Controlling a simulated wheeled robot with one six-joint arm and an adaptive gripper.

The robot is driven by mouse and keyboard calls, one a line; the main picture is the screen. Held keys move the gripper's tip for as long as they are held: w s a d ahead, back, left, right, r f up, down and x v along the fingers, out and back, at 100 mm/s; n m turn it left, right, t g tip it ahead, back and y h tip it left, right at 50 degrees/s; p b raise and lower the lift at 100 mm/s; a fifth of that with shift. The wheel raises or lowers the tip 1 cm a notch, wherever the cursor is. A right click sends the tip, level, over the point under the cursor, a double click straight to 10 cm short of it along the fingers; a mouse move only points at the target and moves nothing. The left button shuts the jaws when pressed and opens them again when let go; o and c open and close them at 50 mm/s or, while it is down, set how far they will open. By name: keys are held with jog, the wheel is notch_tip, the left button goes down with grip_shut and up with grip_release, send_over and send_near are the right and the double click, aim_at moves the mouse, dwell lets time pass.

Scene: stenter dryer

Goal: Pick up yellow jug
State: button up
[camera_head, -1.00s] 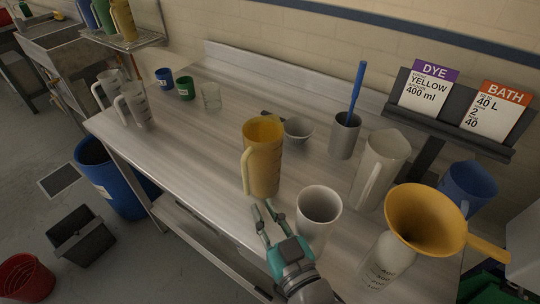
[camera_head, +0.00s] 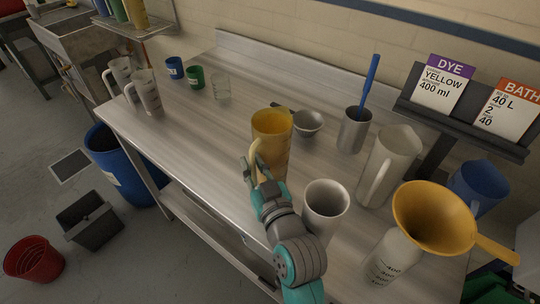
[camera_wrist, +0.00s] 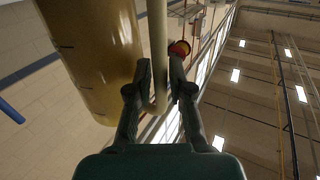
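The yellow jug (camera_head: 272,132) stands upright on the steel table in the head view, its handle facing my gripper. My gripper (camera_head: 258,170) is at the jug's near left side, at handle height. In the wrist view the jug body (camera_wrist: 95,50) fills the upper left. Its pale handle (camera_wrist: 158,45) runs down between the two fingers of my gripper (camera_wrist: 161,75). The left finger is close to the handle, and a small gap shows on the right. Whether a finger touches the handle I cannot tell. The jug's lower front is partly hidden by my gripper.
A grey cup (camera_head: 325,207) stands close to the right of my arm. Behind the jug is a small bowl (camera_head: 307,123). A yellow funnel (camera_head: 432,215) and a pale jug (camera_head: 388,165) stand further right. The steel table (camera_head: 205,130) is clear to the jug's left.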

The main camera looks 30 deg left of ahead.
aim_at(252, 148)
grip_shut()
dwell(0.3)
notch_tip(252, 148, up, 10)
jog(key=shift+r, duration=0.1)
dwell(0.5)
